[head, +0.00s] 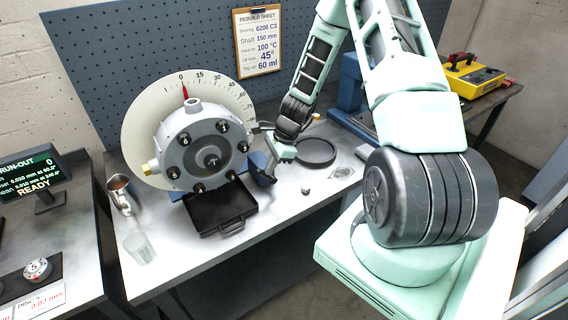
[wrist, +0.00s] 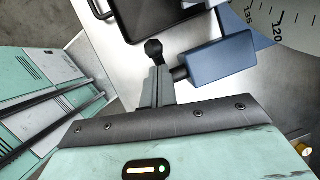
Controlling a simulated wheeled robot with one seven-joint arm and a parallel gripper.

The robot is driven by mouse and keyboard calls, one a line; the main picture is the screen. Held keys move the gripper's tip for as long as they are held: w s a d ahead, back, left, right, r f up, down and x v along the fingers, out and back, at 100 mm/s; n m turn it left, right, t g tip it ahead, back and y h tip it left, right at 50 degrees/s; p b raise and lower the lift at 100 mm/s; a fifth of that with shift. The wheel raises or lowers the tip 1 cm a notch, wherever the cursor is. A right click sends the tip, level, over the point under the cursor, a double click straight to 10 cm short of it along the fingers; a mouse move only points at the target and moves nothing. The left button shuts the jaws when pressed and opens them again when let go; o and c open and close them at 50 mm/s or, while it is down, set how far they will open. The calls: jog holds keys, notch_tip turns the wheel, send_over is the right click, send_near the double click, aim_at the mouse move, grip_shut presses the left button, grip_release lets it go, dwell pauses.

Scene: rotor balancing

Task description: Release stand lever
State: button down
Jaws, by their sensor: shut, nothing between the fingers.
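The rotor housing (head: 205,150), a grey bolted disc body, is mounted in front of a round dial (head: 140,135) with a red pointer near 0. Its blue stand (head: 258,160) shows at its lower right, and as a blue block (wrist: 222,60) in the wrist view. A dark lever with a black round knob (wrist: 153,46) is beside the block; a short dark stub (wrist: 179,73) joins the block. My gripper (wrist: 158,85) is shut and empty, its fingertips close to the knob; contact is unclear. In the head view my gripper (head: 272,168) is right of the housing.
A black tray (head: 222,212) lies below the housing, its edge also near in the wrist view (wrist: 150,15). A round black dish (head: 316,152) and a small grey cylinder (head: 306,190) are to the right. A metal jug (head: 121,192) and glass (head: 138,247) stand at left.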

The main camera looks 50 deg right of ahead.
aim_at(261, 172)
jog(key=shift+w+a+f+b, duration=0.15)
jog(key=shift+a+f+b, duration=0.15)
jog(key=shift+a+b, duration=0.3)
jog(key=shift+w+a+f+b, duration=0.15)
jog(key=shift+a+f+b, duration=0.25)
jog(key=shift+a, duration=0.25)
jog(key=shift+w+a+f+b, duration=0.15)
jog(key=shift+a+f+b, duration=0.1)
jog(key=shift+a+b, duration=0.4)
jog(key=shift+a, duration=0.1)
jog(key=a+r, duration=0.1)
jog(key=r, duration=0.3)
jog(key=a+r+p, duration=0.1)
jog(key=a+r, duration=0.1)
jog(key=r, duration=0.2)
jog(key=s+a+r, duration=0.1)
jog(key=r, duration=0.3)
jog(key=shift+s+a+r, duration=0.1)
jog(key=shift+a+r, duration=0.05)
jog(key=shift+a, duration=0.05)
